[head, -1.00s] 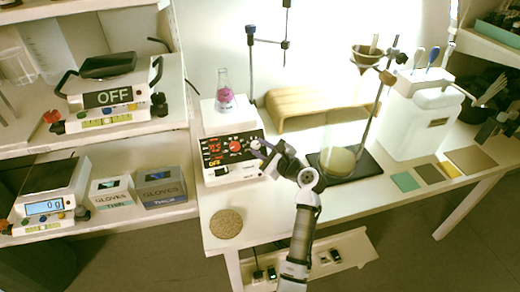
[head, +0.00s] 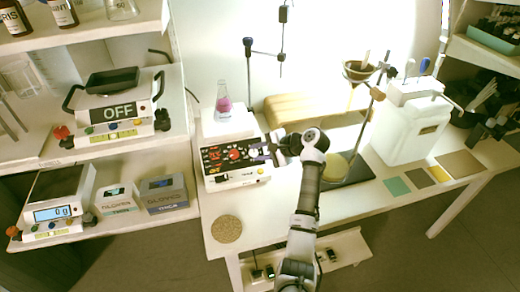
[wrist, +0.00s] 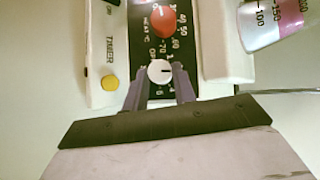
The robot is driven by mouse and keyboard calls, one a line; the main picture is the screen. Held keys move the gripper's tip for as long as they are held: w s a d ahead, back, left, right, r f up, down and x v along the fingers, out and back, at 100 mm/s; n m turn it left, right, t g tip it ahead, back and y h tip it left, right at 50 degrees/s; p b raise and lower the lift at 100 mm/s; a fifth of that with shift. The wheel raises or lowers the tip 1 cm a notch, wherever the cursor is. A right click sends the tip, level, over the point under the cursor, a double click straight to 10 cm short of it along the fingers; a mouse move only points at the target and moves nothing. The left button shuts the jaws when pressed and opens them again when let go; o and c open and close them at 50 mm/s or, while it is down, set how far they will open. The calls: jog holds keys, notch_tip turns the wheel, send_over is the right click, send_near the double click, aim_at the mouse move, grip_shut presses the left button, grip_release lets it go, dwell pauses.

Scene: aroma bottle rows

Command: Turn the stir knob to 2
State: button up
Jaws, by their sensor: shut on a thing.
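The hotplate stirrer (head: 226,177) stands on the bench with its black control panel facing front. The small white knob (wrist: 159,72) on the panel, likely the stir knob, sits between the two fingers of my gripper (wrist: 160,84). My gripper is shut on this knob; its dark pointer line points right in the wrist view. Dial marks beside it are partly hidden by the fingers. In the head view my gripper (head: 262,151) reaches the panel's right side and covers the knob. The larger red heat knob (wrist: 163,22) is beside the white knob, clear of the fingers.
A conical flask with pink liquid (head: 223,101) stands on the stirrer's plate. A yellow button (wrist: 110,83) is near the fingers. A ring stand with a funnel (head: 360,70) and a white canister (head: 412,130) stand right. A round cork mat (head: 226,228) lies in front.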

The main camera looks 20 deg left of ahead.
jog(key=shift+w+a+r+n+g+h+p, duration=0.15)
jog(key=shift+n+h+p, duration=0.15)
jog(key=shift+n+h, duration=0.25)
jog(key=shift+s+n+g+h+p, duration=0.1)
jog(key=shift+n+g+h+p, duration=0.1)
jog(key=shift+n+h+p, duration=0.35)
jog(key=shift+w+a+r+n+g+h+p, duration=0.15)
jog(key=shift+n+h, duration=0.15)
jog(key=shift+n, duration=0.5)
jog(key=shift+s+d+f, duration=0.1)
jog(key=o, duration=1)
jog(key=b+v, duration=0.1)
jog(key=v, duration=1.3)
jog(key=shift+a+b, duration=0.2)
jog(key=shift+b, duration=0.15)
